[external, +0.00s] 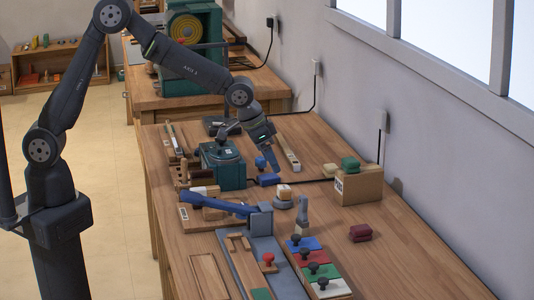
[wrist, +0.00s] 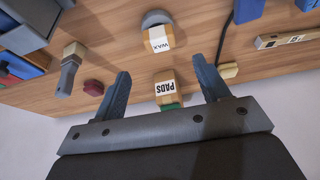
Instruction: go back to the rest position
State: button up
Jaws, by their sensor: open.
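My gripper (external: 274,168) hangs at the end of the arm above the middle of the workbench (external: 415,262), tilted downward. In the wrist view its two blue-grey fingers (wrist: 163,76) stand wide apart, with nothing held between them. The wooden box labelled PADS (wrist: 166,90) appears between the fingers but lies beyond them. In the external view that box (external: 360,189) stands to the right of the gripper, near the wall. A block labelled WAX (wrist: 158,39) sits beyond the fingertips on a grey round base. The gripper appears clear of these things, though its exact height is hard to tell.
A grey upright tool (external: 302,211) and dark red pads (external: 360,232) stand nearer the front. Coloured plates with knobs (external: 312,257) fill the front middle; the bench's right front is clear.

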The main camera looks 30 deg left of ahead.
aim_at(283, 187)
jog(key=x, duration=0.9)
notch_tip(283, 187, up, 2)
jog(key=shift+r, duration=0.7)
